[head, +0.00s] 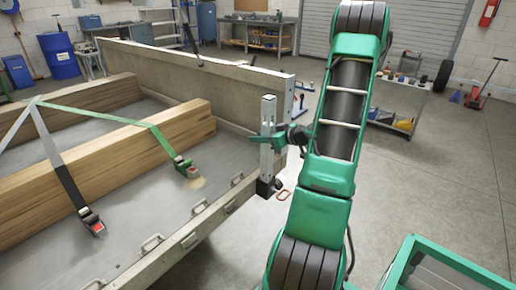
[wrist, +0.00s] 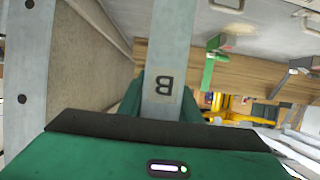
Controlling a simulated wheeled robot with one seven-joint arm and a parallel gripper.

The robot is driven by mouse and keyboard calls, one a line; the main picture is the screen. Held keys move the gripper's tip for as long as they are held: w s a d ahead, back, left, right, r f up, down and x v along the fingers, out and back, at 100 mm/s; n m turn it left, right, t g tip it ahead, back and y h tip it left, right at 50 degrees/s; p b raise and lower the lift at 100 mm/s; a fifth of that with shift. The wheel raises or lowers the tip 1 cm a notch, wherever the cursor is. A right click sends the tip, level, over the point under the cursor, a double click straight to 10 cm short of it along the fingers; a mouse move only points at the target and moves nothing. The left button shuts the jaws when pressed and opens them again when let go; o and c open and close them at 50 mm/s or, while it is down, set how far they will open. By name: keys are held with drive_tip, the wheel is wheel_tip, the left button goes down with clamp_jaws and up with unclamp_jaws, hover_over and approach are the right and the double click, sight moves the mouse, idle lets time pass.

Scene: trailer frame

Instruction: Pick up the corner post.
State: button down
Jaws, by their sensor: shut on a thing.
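The corner post (head: 267,158) is a grey metal upright at the near right corner of the trailer bed. The post looks upright. A black piece (head: 267,187) shows at its foot; I cannot tell whether the post is seated there.
The trailer's side wall (head: 205,75) ends just behind the post. Timber beams (head: 140,150) lie on the bed (head: 135,205) under a green strap (head: 110,117). Clear floor (head: 440,170) lies to the right.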

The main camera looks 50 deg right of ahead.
wheel_tip(320, 180, up, 12)
drive_tip(key=shift+r, duration=0.15)
idle(0.4)
